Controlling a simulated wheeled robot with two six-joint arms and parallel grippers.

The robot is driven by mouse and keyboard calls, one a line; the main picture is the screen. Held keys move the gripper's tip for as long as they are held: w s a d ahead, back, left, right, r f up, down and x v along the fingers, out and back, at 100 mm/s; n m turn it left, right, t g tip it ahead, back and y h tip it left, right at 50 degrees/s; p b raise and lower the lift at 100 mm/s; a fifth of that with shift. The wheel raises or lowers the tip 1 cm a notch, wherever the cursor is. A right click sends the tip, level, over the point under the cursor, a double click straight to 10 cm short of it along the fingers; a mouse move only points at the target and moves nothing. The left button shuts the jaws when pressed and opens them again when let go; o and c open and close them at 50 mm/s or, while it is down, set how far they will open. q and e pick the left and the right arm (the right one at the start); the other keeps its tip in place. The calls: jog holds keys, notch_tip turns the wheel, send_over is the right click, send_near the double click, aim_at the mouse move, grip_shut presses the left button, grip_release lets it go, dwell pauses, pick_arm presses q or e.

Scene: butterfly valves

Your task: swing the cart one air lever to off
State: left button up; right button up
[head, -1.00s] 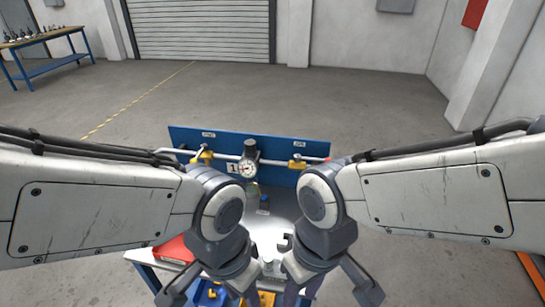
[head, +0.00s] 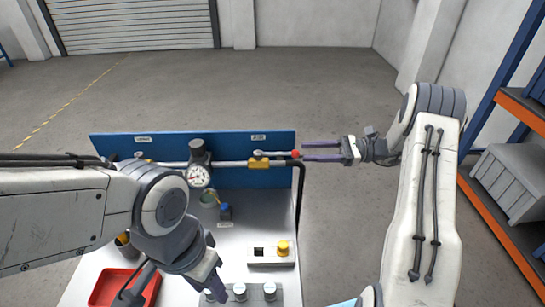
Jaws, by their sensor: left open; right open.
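The cart (head: 235,240) carries a blue back panel (head: 235,180) with a horizontal pipe. At the panel's right is a yellow valve body (head: 262,163). Its lever (head: 277,154) lies along the pipe and ends in a red tip (head: 296,154). The label above is too small to read surely. My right gripper (head: 306,152) is open and points left, with its fingertips just right of the red tip. I cannot tell whether they touch it. My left gripper (head: 168,290) is open and empty over the cart's front left.
A second yellow valve (head: 145,161) is partly hidden by my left arm. A gauge (head: 199,177) stands mid-panel. A red tray (head: 110,288), a block with a yellow knob (head: 282,248) and several capped cylinders (head: 240,291) occupy the cart top. A shelf rack (head: 515,240) stands at right.

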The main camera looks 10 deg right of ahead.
aim_at(263, 154)
jog(key=a+p, duration=0.1)
jog(key=a, duration=0.2)
jog(key=w+a+p, duration=0.1)
jog(key=a, duration=0.2)
jog(key=w+a, duration=0.1)
jog(key=a, duration=0.2)
jog(key=shift+f+p, duration=0.35)
jog(key=shift+p, duration=0.05)
jog(key=shift+w+a+f, duration=0.1)
jog(key=shift+a, duration=0.55)
grip_shut()
dwell(0.5)
